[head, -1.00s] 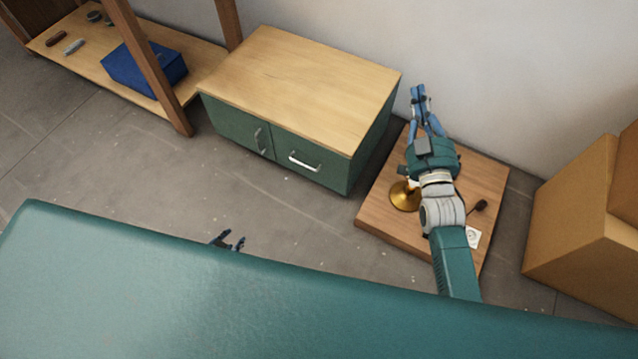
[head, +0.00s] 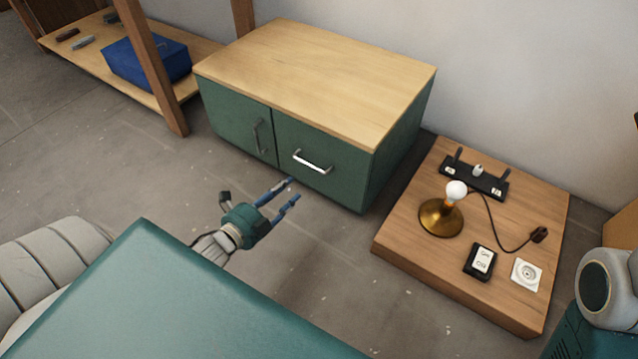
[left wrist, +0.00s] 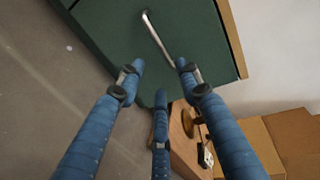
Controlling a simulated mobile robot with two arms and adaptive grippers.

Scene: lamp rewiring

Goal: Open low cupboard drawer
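The low cupboard (head: 315,80) has a pale wood top and green fronts. Its drawer (head: 335,178), on the right of the front, is shut flush and has a silver bar handle (head: 313,162). My left gripper (head: 292,190) is open and empty, just in front of the drawer and below the handle. In the left wrist view the handle (left wrist: 157,38) lies ahead of the spread blue fingers (left wrist: 160,72), apart from them. My right gripper is out of view; only part of my right arm shows at the right edge.
A door (head: 235,122) with its own handle is left of the drawer. A wooden board (head: 410,215) with a lamp (head: 441,215), switch and socket lies to the right. A shelf (head: 85,62) with a blue box (head: 146,60) stands at left. The floor before the cupboard is clear.

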